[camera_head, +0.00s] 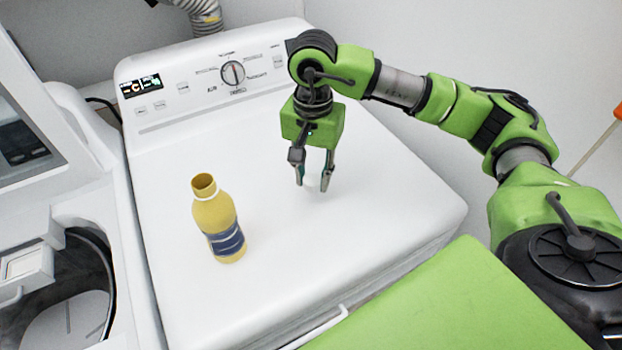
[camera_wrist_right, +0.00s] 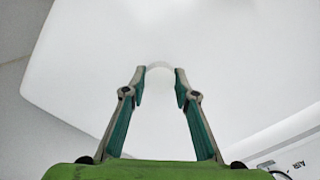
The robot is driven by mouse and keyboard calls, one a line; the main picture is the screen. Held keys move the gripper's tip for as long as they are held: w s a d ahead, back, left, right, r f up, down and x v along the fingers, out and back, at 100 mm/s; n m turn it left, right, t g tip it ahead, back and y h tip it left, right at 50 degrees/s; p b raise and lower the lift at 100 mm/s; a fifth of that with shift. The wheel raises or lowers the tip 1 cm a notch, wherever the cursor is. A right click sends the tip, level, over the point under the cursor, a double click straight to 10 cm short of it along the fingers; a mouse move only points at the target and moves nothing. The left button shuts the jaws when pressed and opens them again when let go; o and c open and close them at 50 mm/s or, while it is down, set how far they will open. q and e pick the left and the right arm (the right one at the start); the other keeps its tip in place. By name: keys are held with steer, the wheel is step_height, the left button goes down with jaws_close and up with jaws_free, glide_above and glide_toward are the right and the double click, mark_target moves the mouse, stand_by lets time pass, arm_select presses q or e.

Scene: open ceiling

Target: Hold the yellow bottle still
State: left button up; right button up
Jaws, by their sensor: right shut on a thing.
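The yellow bottle (camera_head: 212,213) with a dark blue band stands on the white top of the machine, left of my right gripper (camera_head: 313,187), with its mouth open. The gripper points down at the machine top, well apart from the bottle. Its two fingers are shut on a small whitish thing (camera_head: 312,180), hard to make out against the white surface. In the right wrist view the fingertips (camera_wrist_right: 160,74) hold the pale rounded edge of this thing (camera_wrist_right: 159,68). The bottle does not show in that view. My left gripper is not in view.
The white machine (camera_head: 380,205) has a control panel with a knob (camera_head: 233,73) along its back. An open washer with a round drum (camera_head: 75,290) stands at the left. The machine top around the bottle and gripper is clear.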

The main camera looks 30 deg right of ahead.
mark_target(311, 195)
steer(key=shift+w+d+f, duration=0.2)
steer(key=shift+w+f, duration=0.3)
steer(key=shift+f, duration=0.1)
steer(key=f, duration=0.1)
steer(key=f+p, duration=0.2)
steer(key=shift+w+d+f, duration=0.2)
steer(key=shift+w+f, duration=0.15)
steer(key=shift+f, duration=0.2)
steer(key=shift+f, duration=0.1)
steer(key=shift+f, duration=0.15)
steer(key=o, duration=1.2)
steer(key=shift+o, duration=0.2)
